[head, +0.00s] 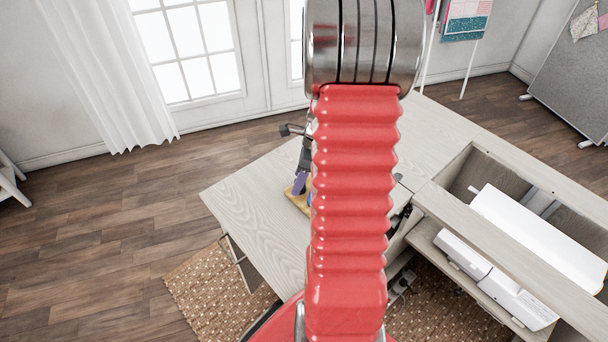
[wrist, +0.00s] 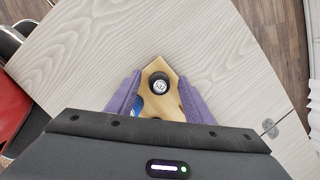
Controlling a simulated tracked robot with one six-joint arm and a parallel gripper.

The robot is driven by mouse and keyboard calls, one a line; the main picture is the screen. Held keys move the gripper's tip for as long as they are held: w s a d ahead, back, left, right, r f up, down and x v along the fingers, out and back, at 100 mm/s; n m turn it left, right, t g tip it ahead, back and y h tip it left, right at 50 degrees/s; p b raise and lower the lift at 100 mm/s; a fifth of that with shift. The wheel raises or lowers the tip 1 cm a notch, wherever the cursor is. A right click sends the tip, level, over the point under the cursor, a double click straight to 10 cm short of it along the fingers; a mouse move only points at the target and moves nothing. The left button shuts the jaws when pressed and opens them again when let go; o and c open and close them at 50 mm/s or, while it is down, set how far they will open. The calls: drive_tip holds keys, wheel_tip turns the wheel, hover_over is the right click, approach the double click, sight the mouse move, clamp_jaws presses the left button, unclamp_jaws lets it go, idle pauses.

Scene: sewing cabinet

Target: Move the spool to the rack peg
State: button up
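In the wrist view a wooden rack (wrist: 158,66) lies on the pale cabinet top. A dark round piece with a pale marked top (wrist: 159,85) stands on it; I cannot tell whether it is a spool or a peg. A blue piece (wrist: 137,106), possibly the spool, is partly hidden beside the left finger. My gripper (wrist: 160,78) has two purple fingers spread apart on either side of the rack, with a gap to the dark piece. In the head view a purple finger of my gripper (head: 298,186) shows above the yellowish rack (head: 297,201); my arm hides the rest.
The pale wood cabinet top (head: 245,205) is clear on the left. At right are an open recess with a white panel (head: 540,235) and a white machine (head: 490,280) on a lower shelf. A woven rug (head: 215,290) lies below.

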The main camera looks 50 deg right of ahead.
drive_tip(key=shift+o, duration=0.2)
drive_tip(key=v, duration=1.3)
drive_tip(key=shift+r, duration=0.35)
idle(0.7)
